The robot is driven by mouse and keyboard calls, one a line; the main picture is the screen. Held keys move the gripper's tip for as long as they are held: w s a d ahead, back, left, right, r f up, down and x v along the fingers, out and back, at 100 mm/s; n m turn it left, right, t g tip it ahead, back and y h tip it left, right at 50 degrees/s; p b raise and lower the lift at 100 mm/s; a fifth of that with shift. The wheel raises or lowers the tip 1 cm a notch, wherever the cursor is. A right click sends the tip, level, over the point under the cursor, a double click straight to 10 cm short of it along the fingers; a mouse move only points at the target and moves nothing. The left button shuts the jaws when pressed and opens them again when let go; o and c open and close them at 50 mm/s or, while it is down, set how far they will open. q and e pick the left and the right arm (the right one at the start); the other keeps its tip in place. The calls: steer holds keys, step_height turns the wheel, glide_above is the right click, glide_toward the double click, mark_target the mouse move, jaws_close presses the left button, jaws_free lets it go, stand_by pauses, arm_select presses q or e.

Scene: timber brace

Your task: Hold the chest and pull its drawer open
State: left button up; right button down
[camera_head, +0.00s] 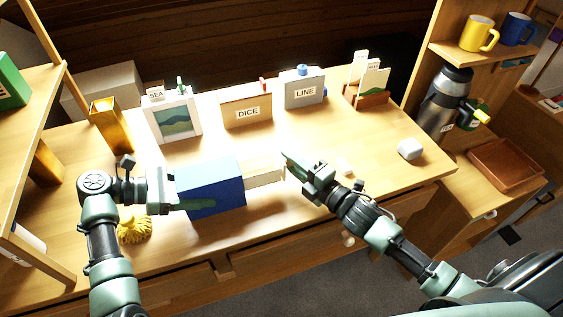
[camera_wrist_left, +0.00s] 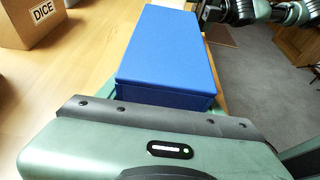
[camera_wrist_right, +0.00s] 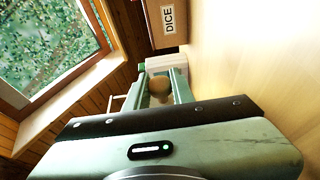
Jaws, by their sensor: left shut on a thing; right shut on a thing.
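The blue chest (camera_head: 209,188) lies on the desk, and its pale drawer (camera_head: 264,174) sticks out of its right end. My left gripper (camera_head: 178,190) is shut on the chest's left end. The blue chest (camera_wrist_left: 170,52) fills the middle of the left wrist view, where the fingers are mostly hidden. My right gripper (camera_head: 288,167) is at the drawer's outer end. My right gripper is shut on this knob.
A yellow ribbed object (camera_head: 134,229) lies near my left arm.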

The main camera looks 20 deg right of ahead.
arm_select(q)
steer(key=shift+r, duration=0.1)
arm_select(e)
steer(key=shift+f, duration=0.1)
steer(key=c, duration=1.2)
jaws_free()
steer(key=v, duration=1.2)
steer(key=shift+a, duration=0.1)
arm_select(q)
steer(key=o, duration=1.6)
steer(key=shift+o, duration=0.2)
